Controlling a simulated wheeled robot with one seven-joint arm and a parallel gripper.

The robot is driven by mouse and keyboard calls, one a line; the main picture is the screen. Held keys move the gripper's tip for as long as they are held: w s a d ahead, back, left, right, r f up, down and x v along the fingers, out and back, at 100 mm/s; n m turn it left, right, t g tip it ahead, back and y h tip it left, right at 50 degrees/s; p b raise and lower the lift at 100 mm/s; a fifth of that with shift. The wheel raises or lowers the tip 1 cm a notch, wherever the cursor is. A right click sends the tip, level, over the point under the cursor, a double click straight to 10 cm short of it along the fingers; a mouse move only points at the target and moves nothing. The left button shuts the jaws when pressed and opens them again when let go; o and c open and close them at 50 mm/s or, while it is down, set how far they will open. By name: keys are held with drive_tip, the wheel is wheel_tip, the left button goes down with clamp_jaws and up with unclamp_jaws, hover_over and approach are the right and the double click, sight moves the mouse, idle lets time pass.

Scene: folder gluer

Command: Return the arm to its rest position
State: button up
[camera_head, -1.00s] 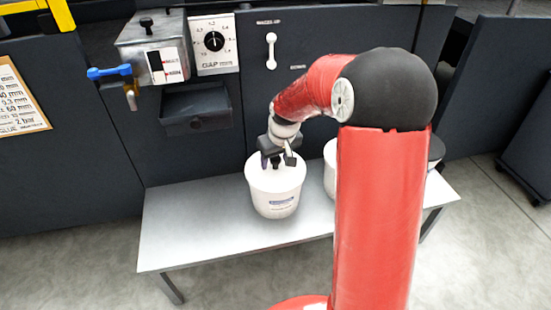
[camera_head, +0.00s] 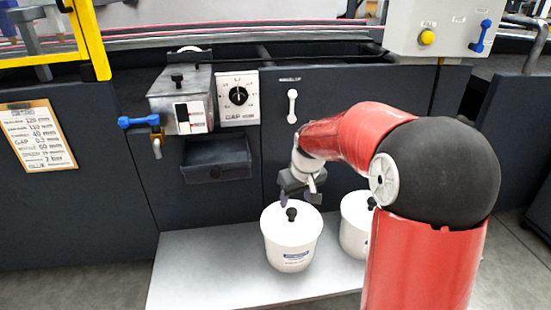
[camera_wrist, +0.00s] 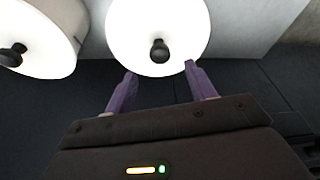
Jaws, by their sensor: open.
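My gripper (camera_head: 300,199) is above and slightly behind the white lidded bucket (camera_head: 291,249) on the bench in the head view. In the wrist view my gripper (camera_wrist: 160,84) has its two purple fingers spread wide, with nothing between them. The bucket's white lid (camera_wrist: 178,22) and its black knob (camera_wrist: 160,50) show just beyond the fingertips. The knob looks apart from the fingers. My red arm reaches in from the right of the head view, bent at its black joint.
A second white bucket (camera_head: 356,238) stands to the right, partly behind my arm. The grey bench (camera_head: 190,275) has free room at its left. Behind it is the dark machine with a glue tank (camera_head: 180,103), a gap dial (camera_head: 238,98), a tray (camera_head: 217,158) and a white lever (camera_head: 292,106).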

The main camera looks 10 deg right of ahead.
drive_tip(key=s+r+m+t, duration=0.1)
drive_tip(key=s+r, duration=0.3)
drive_tip(key=s, duration=0.9)
drive_tip(key=s+r+m+t, duration=0.1)
drive_tip(key=s+r, duration=0.3)
drive_tip(key=s, duration=1)
drive_tip(key=shift+a+r+m+t+h, duration=0.25)
drive_tip(key=shift+m+t+h, duration=0.15)
drive_tip(key=shift+m, duration=0.1)
drive_tip(key=shift+o, duration=0.5)
